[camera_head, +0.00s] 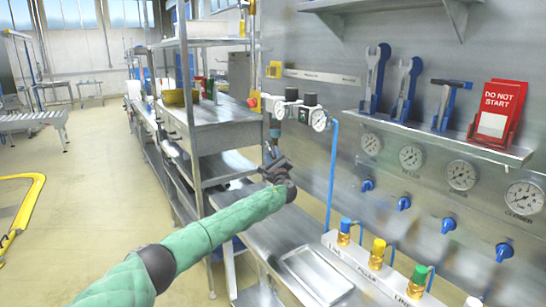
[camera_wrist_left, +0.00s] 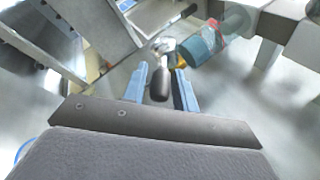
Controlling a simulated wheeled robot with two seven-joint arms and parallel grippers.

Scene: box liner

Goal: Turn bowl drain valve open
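On the wall unit in the head view, a bowl (camera_head: 275,127) hangs below a regulator with small gauges. My left gripper (camera_head: 272,152) is just under that bowl. In the left wrist view the bowl shows as a teal cylinder (camera_wrist_left: 203,46). A dark, rounded handle (camera_wrist_left: 160,83), apparently the drain valve's, points between the two blue fingers of my left gripper (camera_wrist_left: 161,74). The fingers stand apart on either side of it; narrow gaps seem to show, and I see no clear contact. The handle is too small to make out in the head view. My right gripper is out of view.
A blue pipe (camera_head: 333,165) runs down the wall right of the regulator. Several gauges and blue knobs (camera_head: 404,203) line the panel. A red "DO NOT START" sign (camera_head: 497,114) and wrenches (camera_head: 375,75) sit on a shelf. A metal tray (camera_head: 318,272) lies on the bench below.

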